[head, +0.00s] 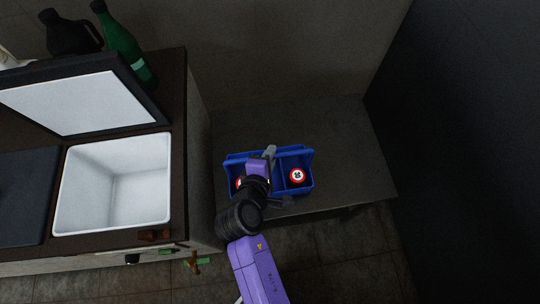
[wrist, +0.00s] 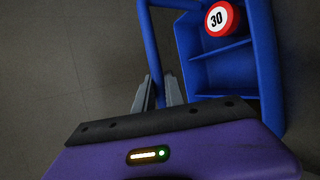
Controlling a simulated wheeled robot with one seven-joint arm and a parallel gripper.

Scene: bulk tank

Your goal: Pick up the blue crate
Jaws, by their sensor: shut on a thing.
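The blue crate (head: 306,158) sits on the grey surface right of the counter in the head view. It has compartments, and a red-and-white round thing (head: 297,175) lies in its right part. A second red thing shows at its left, partly hidden by my arm. My gripper (head: 270,152) is over the crate's middle. In the wrist view my gripper (wrist: 158,92) has its fingers on either side of the crate's blue handle bar, shut on it. The crate (wrist: 222,72) extends to the right there, and the round thing (wrist: 221,18) reads "30". I cannot tell whether the crate is raised.
A dark counter (head: 190,120) with an open white-lined tank (head: 115,185) and its raised lid (head: 90,95) stands at the left. A green bottle (head: 122,42) and a black jug (head: 68,35) stand behind the lid. The grey surface (head: 345,150) is clear right of the crate.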

